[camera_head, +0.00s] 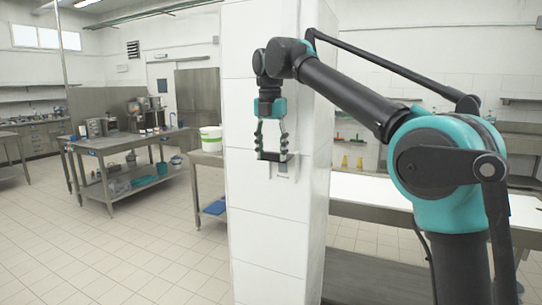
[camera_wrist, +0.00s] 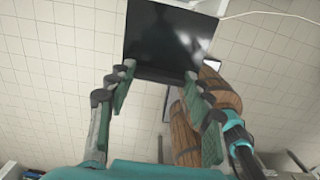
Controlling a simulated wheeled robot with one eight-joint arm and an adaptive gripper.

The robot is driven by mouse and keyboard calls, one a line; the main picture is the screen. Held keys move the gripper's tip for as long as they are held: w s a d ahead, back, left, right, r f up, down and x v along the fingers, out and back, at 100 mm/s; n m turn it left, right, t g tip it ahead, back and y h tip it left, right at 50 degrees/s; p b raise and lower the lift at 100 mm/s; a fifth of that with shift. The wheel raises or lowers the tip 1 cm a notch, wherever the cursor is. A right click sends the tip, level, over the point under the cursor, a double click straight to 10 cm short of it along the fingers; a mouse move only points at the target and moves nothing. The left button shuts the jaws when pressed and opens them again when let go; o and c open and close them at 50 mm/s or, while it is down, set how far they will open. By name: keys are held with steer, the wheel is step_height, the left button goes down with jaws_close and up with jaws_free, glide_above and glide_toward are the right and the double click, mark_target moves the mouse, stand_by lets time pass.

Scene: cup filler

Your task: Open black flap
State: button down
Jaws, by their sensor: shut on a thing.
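The black flap (camera_wrist: 172,38) is a dark, glossy panel at the top middle of the wrist view. Its near edge lies between my two fingertips. In the head view the flap (camera_head: 274,157) is a small dark strip at the fingertips, in front of the white tiled pillar (camera_head: 268,226). My gripper (camera_head: 271,150) hangs down there with its fingers to either side of the strip. In the wrist view my gripper (camera_wrist: 159,74) has its fingers spread to the flap's width, with the flap held between the tips.
Wooden barrel shapes (camera_wrist: 186,135) show beside the right finger in the wrist view. A small light bracket (camera_head: 286,170) is on the pillar below the flap. A steel table (camera_head: 130,142) with machines stands at left. A white bucket (camera_head: 211,138) stands left of the pillar. The tiled floor at left is clear.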

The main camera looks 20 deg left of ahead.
steer(key=shift+w+r+g, duration=0.1)
steer(key=shift+r+g, duration=0.05)
steer(key=shift+g, duration=0.15)
steer(key=c, duration=0.6)
jaws_free()
steer(key=shift+c, duration=0.2)
steer(key=shift+r, duration=0.1)
steer(key=shift+r, duration=3.65)
steer(key=shift+c, duration=0.2)
